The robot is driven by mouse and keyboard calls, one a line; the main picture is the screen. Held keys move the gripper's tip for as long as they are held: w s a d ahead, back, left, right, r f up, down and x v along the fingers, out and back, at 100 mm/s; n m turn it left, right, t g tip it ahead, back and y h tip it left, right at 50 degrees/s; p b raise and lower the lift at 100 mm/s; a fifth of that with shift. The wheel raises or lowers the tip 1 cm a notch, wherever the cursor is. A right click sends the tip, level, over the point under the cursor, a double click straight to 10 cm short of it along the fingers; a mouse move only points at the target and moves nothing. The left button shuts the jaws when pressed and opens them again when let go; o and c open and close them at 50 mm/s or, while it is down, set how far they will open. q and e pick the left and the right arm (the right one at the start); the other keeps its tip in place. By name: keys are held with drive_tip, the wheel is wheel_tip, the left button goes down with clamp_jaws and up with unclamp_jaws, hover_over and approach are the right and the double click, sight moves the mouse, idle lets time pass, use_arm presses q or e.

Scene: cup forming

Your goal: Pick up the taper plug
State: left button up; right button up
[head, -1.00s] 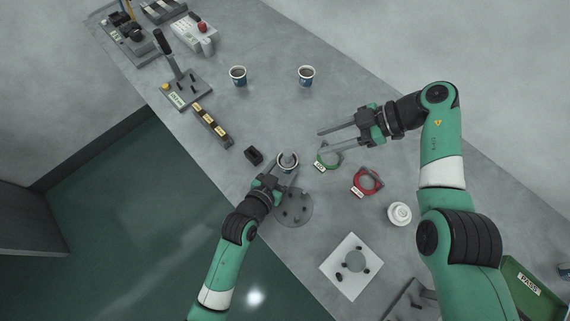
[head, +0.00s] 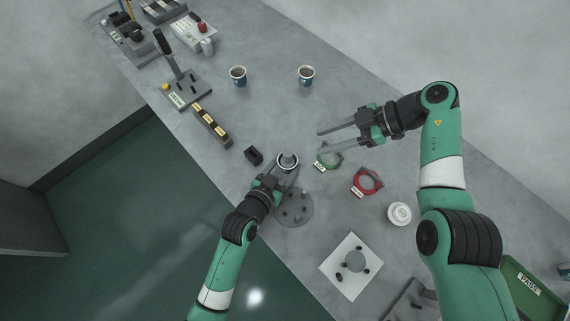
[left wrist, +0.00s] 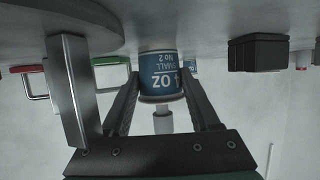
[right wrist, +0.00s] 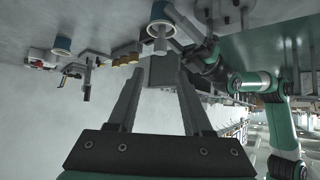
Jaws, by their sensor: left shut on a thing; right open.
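A blue-banded paper cup (head: 288,166) stands on the bench. The left wrist view shows its "4 OZ SMALL No 2" label (left wrist: 160,73). My left gripper (head: 285,166) is shut on this cup, one finger on each side. A pale grey stem, which looks like the taper plug (head: 287,158), sticks up out of the cup. The stem also shows in the left wrist view (left wrist: 163,121) and the right wrist view (right wrist: 158,40). The part inside the cup is hidden. My right gripper (head: 320,143) is open and empty, to the right of the cup and apart from it.
A green ring (head: 328,158) and a red ring (head: 367,182) lie right of the cup, near a white round piece (head: 399,214). A dark block (head: 253,155) and a round grey plate (head: 295,212) are close by. Two cups (head: 238,76) (head: 306,76) stand farther back with clear bench around.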

drive_tip(key=shift+o, duration=1.4)
drive_tip(key=shift+f, duration=0.1)
drive_tip(key=m+t+h, duration=0.1)
drive_tip(key=m+t, duration=0.9)
approach(291, 157)
drive_tip(key=shift+x, duration=5.75)
